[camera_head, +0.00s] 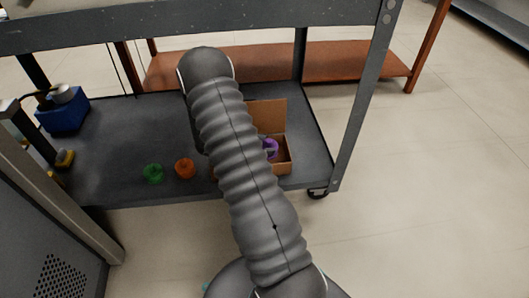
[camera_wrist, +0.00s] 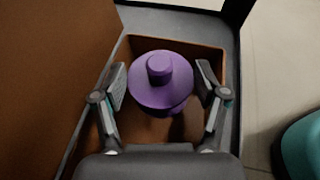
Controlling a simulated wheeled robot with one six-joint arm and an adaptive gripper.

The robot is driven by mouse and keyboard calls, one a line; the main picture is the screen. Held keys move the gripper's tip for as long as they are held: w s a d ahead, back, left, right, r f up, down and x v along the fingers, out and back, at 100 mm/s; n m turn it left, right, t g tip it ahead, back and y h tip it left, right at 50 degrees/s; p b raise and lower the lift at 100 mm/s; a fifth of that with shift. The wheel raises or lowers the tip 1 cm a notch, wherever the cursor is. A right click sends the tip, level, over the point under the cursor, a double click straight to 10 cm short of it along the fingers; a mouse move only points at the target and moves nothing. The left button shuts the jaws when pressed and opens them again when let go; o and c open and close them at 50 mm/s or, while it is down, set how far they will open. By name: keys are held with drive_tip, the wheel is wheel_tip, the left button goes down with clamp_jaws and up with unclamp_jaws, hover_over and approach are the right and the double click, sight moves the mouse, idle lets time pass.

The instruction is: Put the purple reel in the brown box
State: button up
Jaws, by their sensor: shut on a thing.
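The purple reel (camera_head: 271,149) shows at the brown box (camera_head: 284,169), partly hidden behind my arm. In the wrist view the purple reel (camera_wrist: 160,84) is upright, with its knob toward the camera. My gripper (camera_wrist: 161,76) is shut on the reel, one finger on each side. The reel is within the outline of the brown box's (camera_wrist: 175,41) opening; whether it touches the floor of the box I cannot tell. The box is open, with a raised flap at its back in the head view.
A green reel (camera_head: 153,174) and an orange reel (camera_head: 185,168) stand on the grey cart shelf (camera_head: 130,130), left of my arm. A blue bin (camera_head: 63,113) is at the shelf's far left. A cart post (camera_head: 355,125) rises right of the box.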

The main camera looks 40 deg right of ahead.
drive_tip(key=shift+f+b, duration=0.3)
drive_tip(key=shift+f, duration=1.7)
drive_tip(key=shift+f, duration=0.1)
drive_tip(key=shift+f, duration=0.15)
drive_tip(key=o, duration=1)
